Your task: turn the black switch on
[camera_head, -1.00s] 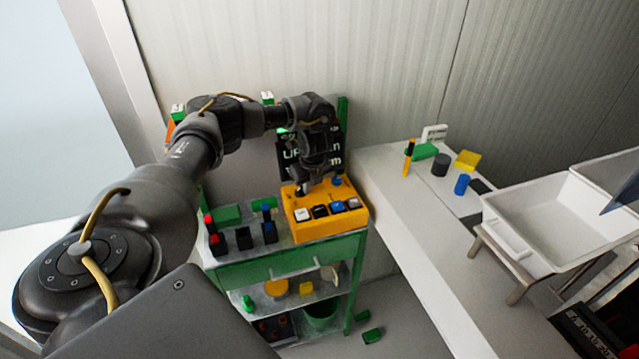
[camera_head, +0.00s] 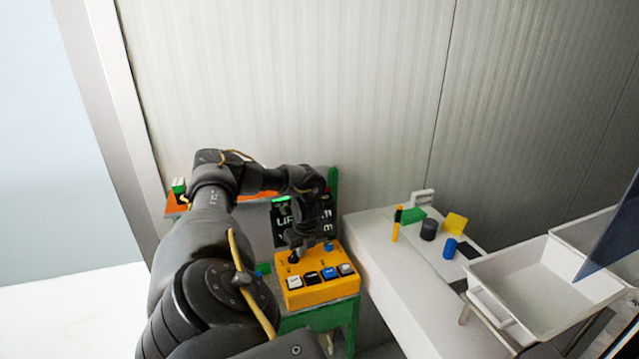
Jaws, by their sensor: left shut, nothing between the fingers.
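The yellow control box (camera_head: 319,291) stands on the green cart, with a row of rocker switches along its front. The black switch (camera_head: 311,277) is second from the left, between a white switch (camera_head: 295,282) and a blue switch (camera_head: 328,272). A blue knob (camera_head: 328,247) sits at the back of the box. My left gripper (camera_head: 295,254) is shut and empty, pointing down over the back left of the box, behind the switch row. I cannot tell whether its tips touch the dark part there. My right gripper is not in view.
A black display panel (camera_head: 312,216) stands behind the box. The white table (camera_head: 375,255) on the right holds small coloured blocks and a dark cylinder (camera_head: 429,229). A white bin (camera_head: 545,280) stands further right. My left arm covers the cart's left side.

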